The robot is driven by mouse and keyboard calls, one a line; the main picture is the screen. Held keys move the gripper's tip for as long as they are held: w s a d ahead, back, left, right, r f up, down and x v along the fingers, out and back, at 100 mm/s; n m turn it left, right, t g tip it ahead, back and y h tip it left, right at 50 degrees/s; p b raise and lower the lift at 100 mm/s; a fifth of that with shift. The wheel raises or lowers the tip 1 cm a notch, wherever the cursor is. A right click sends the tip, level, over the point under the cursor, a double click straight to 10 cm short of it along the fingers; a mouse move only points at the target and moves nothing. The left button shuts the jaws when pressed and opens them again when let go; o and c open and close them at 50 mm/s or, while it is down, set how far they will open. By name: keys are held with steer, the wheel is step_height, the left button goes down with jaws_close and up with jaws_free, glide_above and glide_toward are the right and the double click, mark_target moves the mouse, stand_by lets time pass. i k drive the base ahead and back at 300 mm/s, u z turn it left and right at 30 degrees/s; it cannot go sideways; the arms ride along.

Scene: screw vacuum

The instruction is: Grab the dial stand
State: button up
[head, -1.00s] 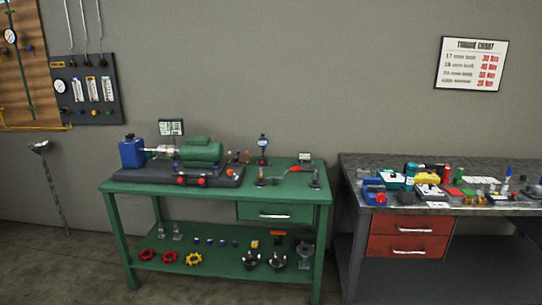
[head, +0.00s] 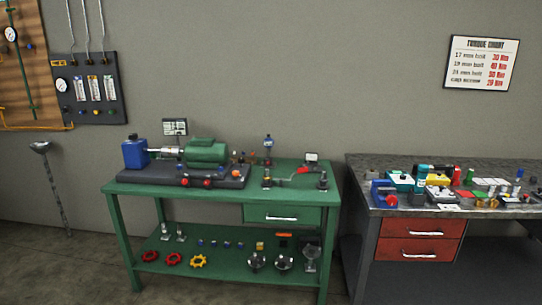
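A thin upright stand with a small dark and white head (head: 268,143) stands on the green workbench (head: 225,198), right of the green motor; it looks like the dial stand, but it is too small to be sure. Right of it are a small white-faced box (head: 311,158), a red-handled tool (head: 301,171) and a short dark post (head: 323,182). My gripper is not in view.
A pump with a green motor (head: 206,152) and blue housing (head: 135,153) fills the bench's left half. Handwheels (head: 199,261) and fittings lie on its lower shelf. A grey bench (head: 365,166) crowded with tools stands right. Floor shows at lower left.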

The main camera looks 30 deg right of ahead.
mark_target(269, 143)
steer(key=z, duration=0.05)
steer(key=i, duration=1)
steer(key=u, duration=0.05)
